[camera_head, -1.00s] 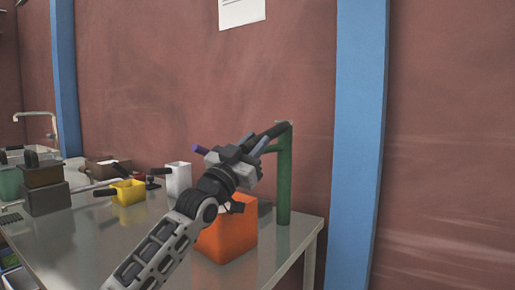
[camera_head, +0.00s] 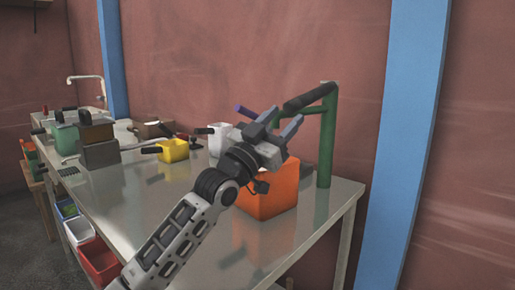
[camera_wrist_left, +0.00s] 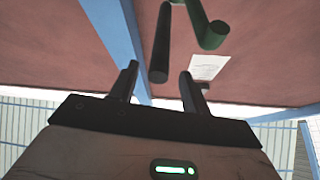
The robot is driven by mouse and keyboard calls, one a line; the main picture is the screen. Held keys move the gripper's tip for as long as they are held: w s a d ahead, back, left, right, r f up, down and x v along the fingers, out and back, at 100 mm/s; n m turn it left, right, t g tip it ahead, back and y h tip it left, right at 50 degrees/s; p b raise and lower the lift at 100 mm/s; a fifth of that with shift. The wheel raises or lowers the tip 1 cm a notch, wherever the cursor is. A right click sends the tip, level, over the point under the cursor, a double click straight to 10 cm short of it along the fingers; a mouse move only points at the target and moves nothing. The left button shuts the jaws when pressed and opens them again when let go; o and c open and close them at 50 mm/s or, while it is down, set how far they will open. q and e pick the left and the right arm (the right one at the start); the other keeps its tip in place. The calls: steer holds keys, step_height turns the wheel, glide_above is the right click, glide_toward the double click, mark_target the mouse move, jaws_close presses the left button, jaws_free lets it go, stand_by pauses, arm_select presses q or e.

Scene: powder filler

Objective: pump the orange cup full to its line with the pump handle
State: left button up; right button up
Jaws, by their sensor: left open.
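The orange cup (camera_head: 277,192) stands upright on the metal table, partly hidden by my left arm. A green post (camera_head: 327,145) stands just right of it. The dark pump handle (camera_head: 308,97) extends leftward from the post's top, above the cup. My left gripper (camera_head: 279,122) is open and empty, with its fingers pointing up beside the handle's free end. In the left wrist view the handle (camera_wrist_left: 161,45) shows beyond and between the open fingertips (camera_wrist_left: 158,70), apparently apart from them. The cup's fill level is hidden. My right gripper is out of view.
Dark boxes (camera_head: 100,153) and a green container (camera_head: 66,139) stand farther left. The table's front (camera_head: 150,210) is clear.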

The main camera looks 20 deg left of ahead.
arm_select(q)
steer(key=v, duration=0.9)
steer(key=shift+b, duration=0.45)
